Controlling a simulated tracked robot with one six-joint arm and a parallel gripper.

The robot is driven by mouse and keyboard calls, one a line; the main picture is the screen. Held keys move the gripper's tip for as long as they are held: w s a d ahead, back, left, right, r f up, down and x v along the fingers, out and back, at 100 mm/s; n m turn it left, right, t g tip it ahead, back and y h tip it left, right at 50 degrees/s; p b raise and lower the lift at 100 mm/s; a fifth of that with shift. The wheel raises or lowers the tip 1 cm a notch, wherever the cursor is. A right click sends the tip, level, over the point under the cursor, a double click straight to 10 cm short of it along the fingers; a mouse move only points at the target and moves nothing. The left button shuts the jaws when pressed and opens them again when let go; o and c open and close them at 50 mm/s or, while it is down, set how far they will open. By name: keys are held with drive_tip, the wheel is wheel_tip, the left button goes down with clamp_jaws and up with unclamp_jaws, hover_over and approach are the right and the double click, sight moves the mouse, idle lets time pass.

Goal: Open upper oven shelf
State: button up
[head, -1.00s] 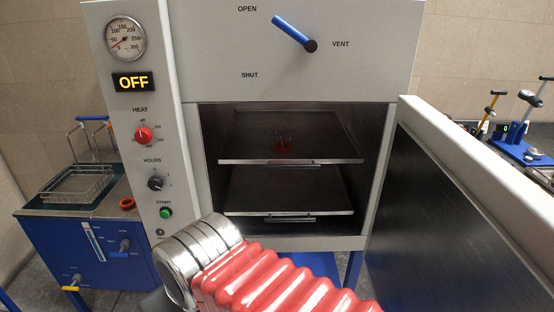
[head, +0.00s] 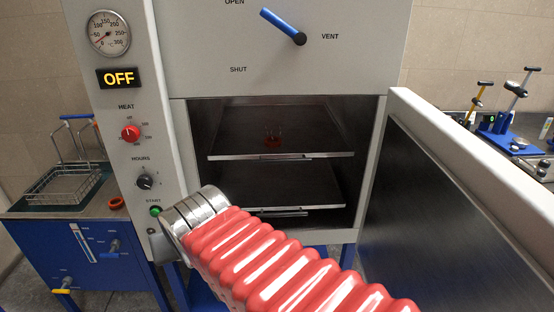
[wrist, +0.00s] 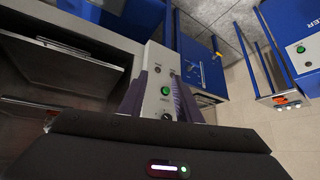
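The oven (head: 300,70) stands ahead with its door (head: 430,190) swung open to the right. The lower shelf (head: 250,188) lies below. Both look pushed in.
The control panel (head: 130,130) has a gauge, an OFF display, knobs and a green start button (head: 155,211). A blue lever (head: 283,25) is above the cavity. A blue cabinet (head: 90,250) with a wire basket stands left. A bench with small devices stands right.

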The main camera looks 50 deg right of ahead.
drive_tip(key=w+d+r+m+t+h, duration=0.1)
drive_tip(key=w+d+m+h, duration=0.15)
drive_tip(key=d, duration=0.45)
drive_tip(key=w+d+r+m+h, duration=0.1)
drive_tip(key=w+d+m, duration=0.15)
drive_tip(key=d, duration=0.45)
drive_tip(key=m+t, duration=0.6)
drive_tip(key=m, duration=0.8)
approach(277, 157)
drive_tip(key=s+a, duration=0.2)
drive_tip(key=s, duration=0.1)
drive_tip(key=shift+s+r+h, duration=0.15)
drive_tip(key=shift+r+h, duration=0.1)
drive_tip(key=x, duration=1.4)
drive_tip(key=shift+s+d+f, duration=0.1)
drive_tip(key=shift+f, duration=0.05)
drive_tip(key=shift+c, duration=0.2)
